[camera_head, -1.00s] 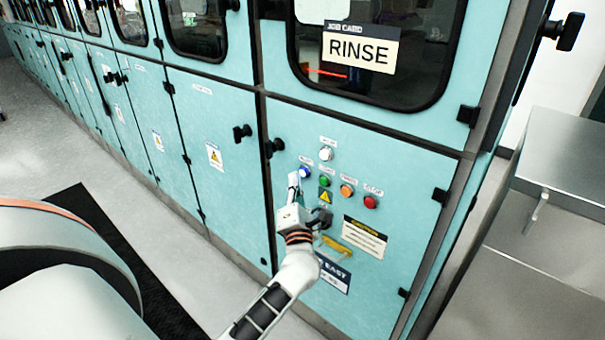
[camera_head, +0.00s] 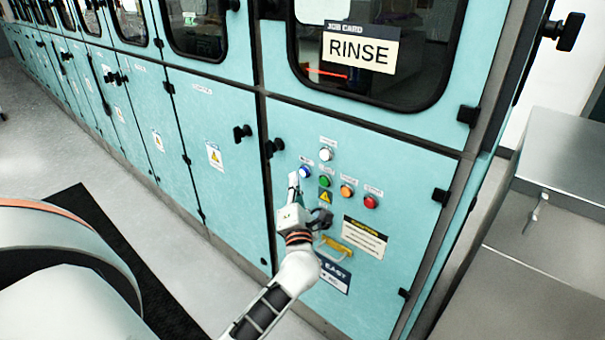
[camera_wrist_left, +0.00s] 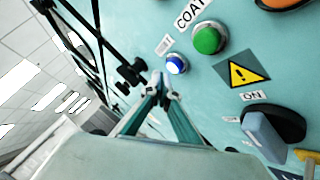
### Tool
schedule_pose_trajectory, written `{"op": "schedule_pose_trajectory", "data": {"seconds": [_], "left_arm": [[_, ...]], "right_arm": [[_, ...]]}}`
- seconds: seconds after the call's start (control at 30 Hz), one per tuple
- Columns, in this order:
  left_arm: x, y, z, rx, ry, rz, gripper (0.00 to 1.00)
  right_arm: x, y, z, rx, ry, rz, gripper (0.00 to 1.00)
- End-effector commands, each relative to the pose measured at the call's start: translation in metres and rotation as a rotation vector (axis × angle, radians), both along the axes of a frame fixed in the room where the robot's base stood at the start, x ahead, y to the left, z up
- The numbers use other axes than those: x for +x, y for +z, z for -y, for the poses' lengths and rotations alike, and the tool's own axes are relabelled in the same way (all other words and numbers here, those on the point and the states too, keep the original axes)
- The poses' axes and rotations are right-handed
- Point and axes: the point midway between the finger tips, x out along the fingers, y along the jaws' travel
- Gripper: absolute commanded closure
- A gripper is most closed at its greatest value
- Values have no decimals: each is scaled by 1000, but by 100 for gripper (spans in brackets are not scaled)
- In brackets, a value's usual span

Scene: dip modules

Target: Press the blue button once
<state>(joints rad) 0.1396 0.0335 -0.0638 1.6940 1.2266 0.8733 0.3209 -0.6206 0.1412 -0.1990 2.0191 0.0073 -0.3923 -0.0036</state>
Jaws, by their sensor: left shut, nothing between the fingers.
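The blue button (camera_head: 305,172) sits on the teal cabinet panel, at the left of a row of coloured buttons. It also shows in the left wrist view (camera_wrist_left: 177,64), with a pale metal rim around it. My left gripper (camera_head: 293,178) is shut and empty, its fingertips pointing up the panel just beside the blue button. In the left wrist view its fingertips (camera_wrist_left: 163,84) lie a little below and left of the button. I cannot tell whether they touch the panel. My right gripper is not in view.
Green (camera_head: 324,181), orange (camera_head: 347,190) and red (camera_head: 370,202) buttons run to the right, with a white button (camera_head: 325,154) above. A dark rotary switch (camera_wrist_left: 272,125) and a yellow handle (camera_head: 337,245) are close by. A metal cabinet (camera_head: 560,175) stands at right.

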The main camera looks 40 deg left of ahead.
Motion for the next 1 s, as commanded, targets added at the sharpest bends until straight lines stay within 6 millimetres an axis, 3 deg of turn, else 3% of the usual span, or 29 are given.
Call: {"op": "schedule_pose_trajectory", "data": {"seconds": [1.0], "left_arm": [[12, 0, 1, 0, 0, 0, 100]], "right_arm": [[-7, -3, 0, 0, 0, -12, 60]]}}
